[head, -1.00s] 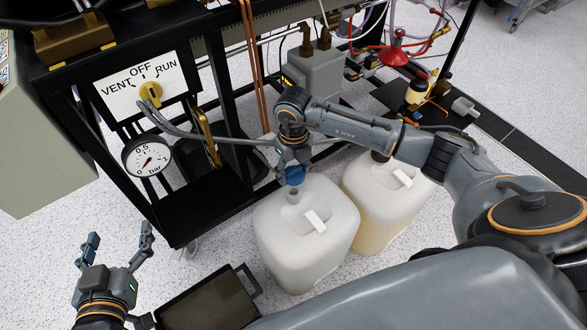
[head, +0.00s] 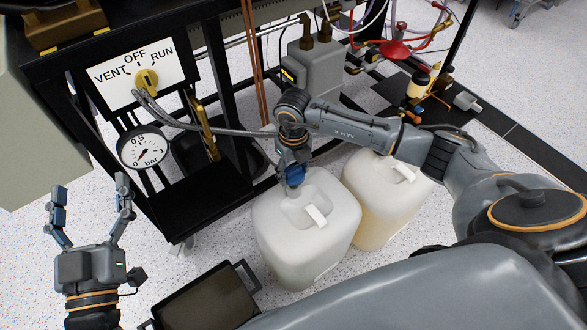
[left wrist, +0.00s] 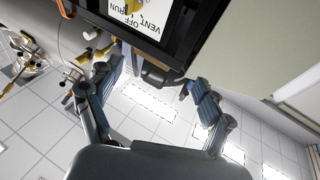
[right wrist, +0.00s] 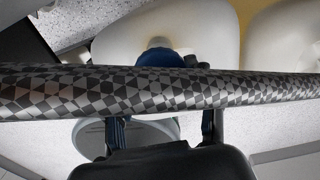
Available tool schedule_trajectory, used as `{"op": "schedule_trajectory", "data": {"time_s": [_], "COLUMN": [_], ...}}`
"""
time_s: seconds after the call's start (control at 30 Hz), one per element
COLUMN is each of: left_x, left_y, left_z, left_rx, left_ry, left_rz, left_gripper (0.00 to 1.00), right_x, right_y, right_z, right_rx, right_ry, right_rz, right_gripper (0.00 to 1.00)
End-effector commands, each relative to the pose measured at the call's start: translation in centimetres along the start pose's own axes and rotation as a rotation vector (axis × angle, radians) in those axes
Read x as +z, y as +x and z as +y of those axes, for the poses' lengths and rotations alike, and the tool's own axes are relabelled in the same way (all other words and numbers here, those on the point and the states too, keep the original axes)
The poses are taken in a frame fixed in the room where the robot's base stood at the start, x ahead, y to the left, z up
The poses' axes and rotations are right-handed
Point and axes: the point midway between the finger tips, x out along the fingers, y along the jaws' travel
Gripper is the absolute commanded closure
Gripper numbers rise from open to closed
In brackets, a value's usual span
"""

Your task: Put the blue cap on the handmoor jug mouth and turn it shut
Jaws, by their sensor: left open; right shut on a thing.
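Two white jugs stand side by side on the floor: a front jug (head: 325,245) and one with yellowish contents (head: 372,220) behind it to the right. My right gripper (head: 292,177) points down at the front jug's mouth, shut on the blue cap (right wrist: 160,57). In the right wrist view a pale neck (right wrist: 158,42) shows just beyond the cap. In the head view the fingers largely hide cap and mouth, and I cannot tell whether they touch. My left gripper (head: 90,190) is open and empty at the left, fingers up; it also shows in the left wrist view (left wrist: 150,95).
A black frame carries a VENT/OFF/RUN panel (head: 147,78) and a pressure gauge (head: 143,150). A grey hose (head: 200,125) runs from there towards my right wrist. A patterned bar (right wrist: 160,90) crosses the right wrist view. A dark-screened tray-like panel (head: 205,300) lies in front.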

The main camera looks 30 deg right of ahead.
Motion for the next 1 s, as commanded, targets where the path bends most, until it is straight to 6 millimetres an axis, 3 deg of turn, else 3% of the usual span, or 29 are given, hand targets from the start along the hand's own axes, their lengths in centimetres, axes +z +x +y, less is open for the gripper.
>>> {"op": "schedule_trajectory", "data": {"time_s": [0.5,1.0], "left_x": [-4.2,-4.7], "left_y": [-0.4,-0.5], "left_z": [0.6,0.6], "left_rx": [0.012,0.013], "left_ry": [-0.009,-0.01], "left_rz": [0.244,0.269], "left_gripper": [0.2,0.2], "right_x": [0.0,0.0], "right_y": [1.6,1.6], "right_z": [0.0,0.0], "right_rx": [0.0,0.0], "right_ry": [0.0,0.0], "right_rz": [0.0,0.0], "right_gripper": [1.0,1.0]}}
